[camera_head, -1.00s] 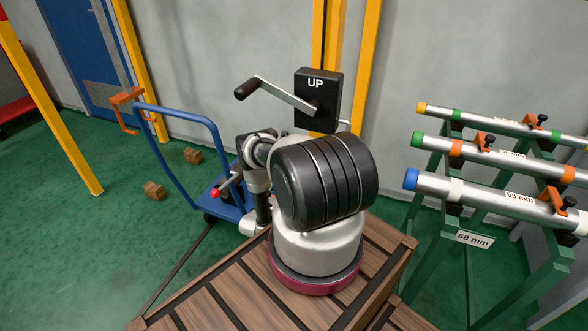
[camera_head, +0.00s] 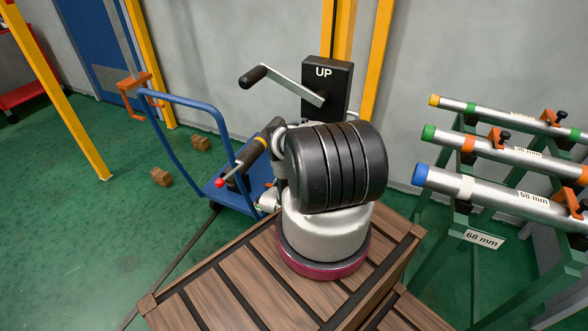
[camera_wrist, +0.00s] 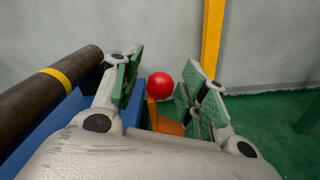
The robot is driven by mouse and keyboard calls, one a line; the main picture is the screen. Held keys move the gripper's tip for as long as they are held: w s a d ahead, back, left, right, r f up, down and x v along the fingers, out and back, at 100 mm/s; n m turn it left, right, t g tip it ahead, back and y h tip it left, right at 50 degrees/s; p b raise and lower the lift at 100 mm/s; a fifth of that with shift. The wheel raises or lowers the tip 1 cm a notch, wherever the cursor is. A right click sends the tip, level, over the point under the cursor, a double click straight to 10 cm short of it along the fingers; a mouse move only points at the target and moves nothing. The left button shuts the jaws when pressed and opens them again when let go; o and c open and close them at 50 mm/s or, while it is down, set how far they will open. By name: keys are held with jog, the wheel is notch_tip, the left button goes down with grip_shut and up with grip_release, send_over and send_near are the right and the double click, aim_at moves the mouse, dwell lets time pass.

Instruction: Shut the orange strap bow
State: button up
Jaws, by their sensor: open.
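A red ball knob (camera_wrist: 161,85) shows between the fingers in the wrist view, with an orange part (camera_wrist: 166,124) just below it. That part may be the orange strap bow; its full shape is hidden. In the head view the red knob (camera_head: 220,183) sits at the left of a dark pipe (camera_head: 252,152) on the blue trolley. My gripper (camera_wrist: 158,92) is open, its green-padded fingers either side of the knob. Whether they touch it I cannot tell. In the head view my arm hides most of the gripper.
The dark pipe with a yellow band (camera_wrist: 55,77) lies close left of my gripper. The blue trolley (camera_head: 188,103) has an orange clamp (camera_head: 130,85) by its handle. A rack of pipes (camera_head: 480,190) stands at right. Wooden blocks (camera_head: 162,177) lie on the green floor.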

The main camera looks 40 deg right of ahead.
jog(key=shift+c, duration=0.2)
grip_shut()
jog(key=w+a+r+n, duration=0.1)
jog(key=w+a+r, duration=0.1)
jog(key=w+r, duration=0.2)
jog(key=shift+w+a, duration=0.15)
jog(key=shift+w, duration=0.45)
jog(key=shift+f, duration=0.1)
jog(key=shift+o, duration=0.2)
grip_release()
jog(key=shift+f, duration=0.1)
